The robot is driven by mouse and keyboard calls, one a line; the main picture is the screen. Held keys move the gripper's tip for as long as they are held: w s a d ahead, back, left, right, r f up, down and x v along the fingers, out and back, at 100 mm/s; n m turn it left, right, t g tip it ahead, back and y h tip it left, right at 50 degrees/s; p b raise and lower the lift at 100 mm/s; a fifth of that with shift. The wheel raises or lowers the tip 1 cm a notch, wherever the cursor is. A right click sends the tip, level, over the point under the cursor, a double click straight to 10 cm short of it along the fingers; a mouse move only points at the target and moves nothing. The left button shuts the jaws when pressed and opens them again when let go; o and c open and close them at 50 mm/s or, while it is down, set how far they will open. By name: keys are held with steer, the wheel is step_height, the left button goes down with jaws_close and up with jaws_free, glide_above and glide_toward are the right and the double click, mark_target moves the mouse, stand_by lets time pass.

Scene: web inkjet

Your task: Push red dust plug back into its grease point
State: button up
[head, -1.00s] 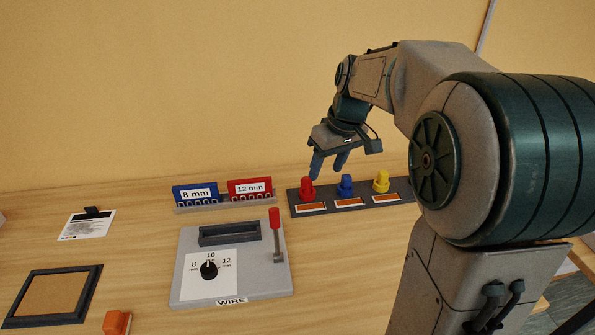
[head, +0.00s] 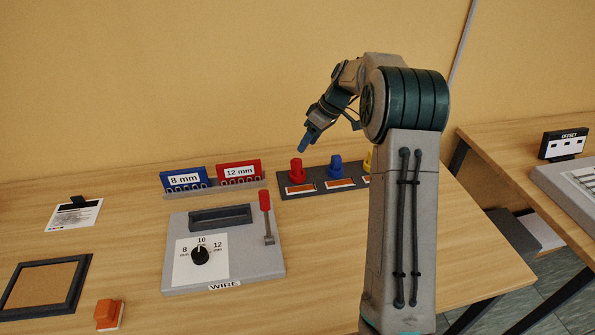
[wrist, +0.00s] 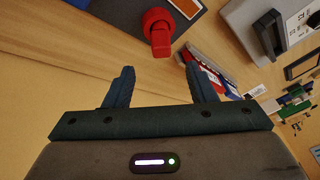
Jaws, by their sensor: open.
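The red dust plug (head: 296,169) stands upright at the left end of a dark strip (head: 312,192) on the table, above a small orange-red label. Whether it is fully seated cannot be told. In the wrist view the red plug (wrist: 158,28) lies ahead of my fingertips, roughly centred between them. My gripper (head: 304,147) is tilted above and slightly right of the plug in the head view, fingers pointing down and left.
A blue plug (head: 335,167) and a yellow plug (head: 367,162), partly hidden by my arm, stand on the same strip. A blue and red card rack (head: 216,188) and a grey wire box (head: 250,273) with a red-handled lever (head: 265,203) are left. A wall is behind.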

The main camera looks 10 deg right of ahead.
steer(key=p+x, duration=0.1)
steer(key=x, duration=0.7)
steer(key=shift+s+f+p, duration=0.15)
steer(key=shift+f+p, duration=0.05)
steer(key=shift+p, duration=0.1)
jaws_close()
steer(key=shift+r, duration=0.15)
steer(key=shift+r, duration=0.25)
steer(key=v, duration=0.2)
steer(key=b+v, duration=0.1)
steer(key=shift+a+r, duration=0.2)
steer(key=shift+r, duration=0.25)
steer(key=s+d+r+b, duration=0.2)
steer(key=s+d+r, duration=0.35)
steer(key=d, duration=0.25)
steer(key=n+g+y+p, duration=0.1)
steer(key=n+y+p, duration=0.1)
steer(key=n+p, duration=0.65)
glide_above(298, 159)
steer(key=s, duration=0.1)
steer(key=shift+s+d+f, duration=0.1)
steer(key=shift+d+f, duration=0.05)
steer(key=shift+f, duration=0.55)
